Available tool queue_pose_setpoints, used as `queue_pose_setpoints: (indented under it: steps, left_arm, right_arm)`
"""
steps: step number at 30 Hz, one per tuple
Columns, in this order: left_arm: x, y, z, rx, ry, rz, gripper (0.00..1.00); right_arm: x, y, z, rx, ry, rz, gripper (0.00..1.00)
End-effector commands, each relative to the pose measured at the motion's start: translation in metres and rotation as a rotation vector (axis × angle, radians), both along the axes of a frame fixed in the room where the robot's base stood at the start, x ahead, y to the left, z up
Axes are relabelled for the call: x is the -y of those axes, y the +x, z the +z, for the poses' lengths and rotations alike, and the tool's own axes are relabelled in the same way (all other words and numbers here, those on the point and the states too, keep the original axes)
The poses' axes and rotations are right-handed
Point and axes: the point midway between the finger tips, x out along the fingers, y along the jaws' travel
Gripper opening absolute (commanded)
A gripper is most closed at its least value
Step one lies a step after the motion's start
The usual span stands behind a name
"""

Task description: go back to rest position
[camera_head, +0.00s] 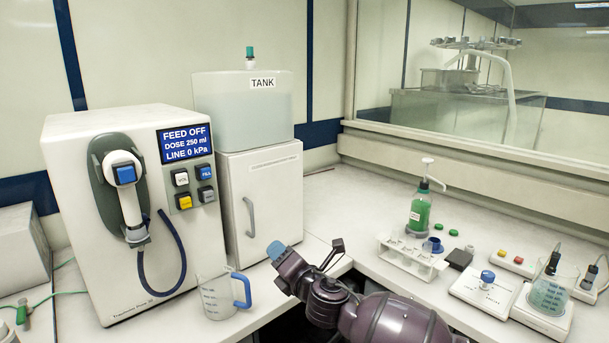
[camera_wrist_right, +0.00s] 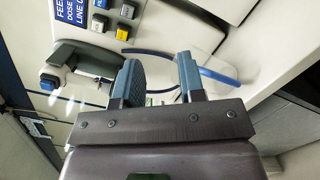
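My right gripper (camera_head: 306,248) is in the lower middle of the head view, to the right of the clear measuring jug (camera_head: 216,298) and above the counter corner, apart from the jug. In the right wrist view the two blue-padded fingers of my right gripper (camera_wrist_right: 159,82) stand apart with nothing held between them. The jug's blue handle (camera_head: 243,290) faces the gripper. My left gripper does not show in either view.
The white dosing machine (camera_head: 85,180) stands at left, with a cabinet (camera_head: 262,205) under the tank (camera_head: 240,115) beside it. At right are a tube rack (camera_head: 412,258), a green bottle (camera_head: 419,210) and a beaker (camera_head: 552,290).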

Motion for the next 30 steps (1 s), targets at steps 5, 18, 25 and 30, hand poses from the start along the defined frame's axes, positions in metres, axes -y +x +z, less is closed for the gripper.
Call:
queue_pose_setpoints:
  steps: [5, 18, 25, 30]
  left_arm:
    - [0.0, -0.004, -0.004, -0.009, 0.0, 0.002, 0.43]
    - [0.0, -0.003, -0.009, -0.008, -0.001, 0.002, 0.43]
    - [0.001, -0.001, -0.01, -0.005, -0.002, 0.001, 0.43]
    - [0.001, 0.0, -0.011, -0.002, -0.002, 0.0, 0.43]
  right_arm:
    - [0.012, -0.021, -0.003, -0.28, 0.416, 0.007, 0.37]
    - [0.111, -0.081, -0.072, -0.801, 1.301, -0.132, 0.37]
    - [0.179, -0.126, -0.125, -0.907, 1.62, -0.273, 0.37]
    - [0.23, -0.171, -0.169, -0.925, 1.773, -0.412, 0.37]
